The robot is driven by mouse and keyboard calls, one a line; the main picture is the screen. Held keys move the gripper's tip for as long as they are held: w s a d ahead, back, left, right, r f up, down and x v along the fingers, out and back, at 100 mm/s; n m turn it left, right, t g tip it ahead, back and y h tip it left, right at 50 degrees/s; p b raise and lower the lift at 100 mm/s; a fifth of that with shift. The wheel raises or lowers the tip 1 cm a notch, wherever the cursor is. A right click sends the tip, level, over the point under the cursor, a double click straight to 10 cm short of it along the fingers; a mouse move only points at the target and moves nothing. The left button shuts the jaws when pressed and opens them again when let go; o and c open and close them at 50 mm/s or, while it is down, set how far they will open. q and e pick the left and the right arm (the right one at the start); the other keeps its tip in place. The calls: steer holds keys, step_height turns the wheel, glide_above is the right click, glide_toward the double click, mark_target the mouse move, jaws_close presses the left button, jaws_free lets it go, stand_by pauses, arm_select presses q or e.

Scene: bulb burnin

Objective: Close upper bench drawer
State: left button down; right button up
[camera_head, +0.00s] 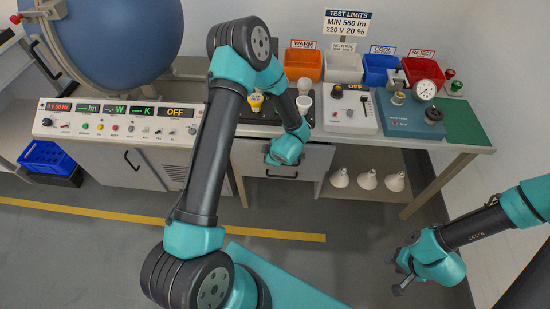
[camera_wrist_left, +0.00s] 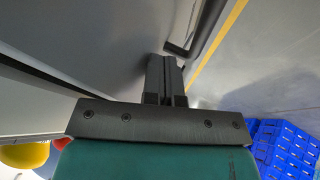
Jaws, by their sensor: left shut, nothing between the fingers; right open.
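The upper bench drawer (camera_head: 312,162) has a light grey front with a dark handle, below the bench top in the middle of the head view. How far it stands out is hard to tell behind my arm. My left gripper (camera_head: 272,157) is at the drawer front, just above the handle, its fingers mostly hidden there. In the left wrist view the shut, empty fingers (camera_wrist_left: 166,62) point at a grey panel (camera_wrist_left: 100,40), with a dark handle (camera_wrist_left: 182,28) just beyond. Contact cannot be told. My right gripper (camera_head: 394,276) is open and empty over the floor at lower right.
The bench top carries a control box (camera_head: 350,110), a teal gauge unit (camera_head: 411,114) and coloured bins (camera_head: 304,66) at the back. A blue crate (camera_head: 46,157) is at left.

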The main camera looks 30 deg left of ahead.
stand_by(0.4)
arm_select(q)
steer(key=shift+s+d, duration=0.3)
steer(key=shift+s, duration=0.35)
steer(key=s+f+v, duration=0.1)
steer(key=s+v, duration=0.1)
steer(key=v, duration=0.9)
steer(key=shift+d, duration=0.2)
steer(key=shift+s+r, duration=0.1)
